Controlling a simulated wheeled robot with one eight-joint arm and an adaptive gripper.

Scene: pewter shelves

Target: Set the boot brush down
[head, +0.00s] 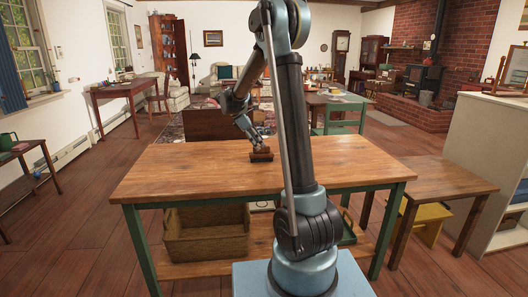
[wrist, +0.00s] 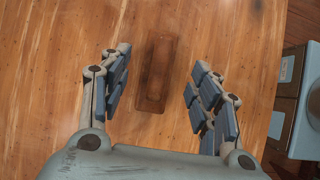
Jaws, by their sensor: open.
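The boot brush (head: 261,155) is a small dark brown block on the wooden table, near the middle of the tabletop. In the wrist view the brush (wrist: 157,75) lies flat on the wood as a long brown rectangle, between and beyond my fingers. My gripper (head: 256,143) is just above the brush in the head view. In the wrist view my gripper (wrist: 155,82) has its two fingers spread wide, with a clear gap between each finger and the brush. The lower end of the brush is near my palm.
The wooden tabletop (head: 180,170) around the brush is bare. A wicker basket (head: 205,235) sits on the shelf below. A lower side table (head: 440,180) stands at the right, and a green chair (head: 340,117) stands behind the table.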

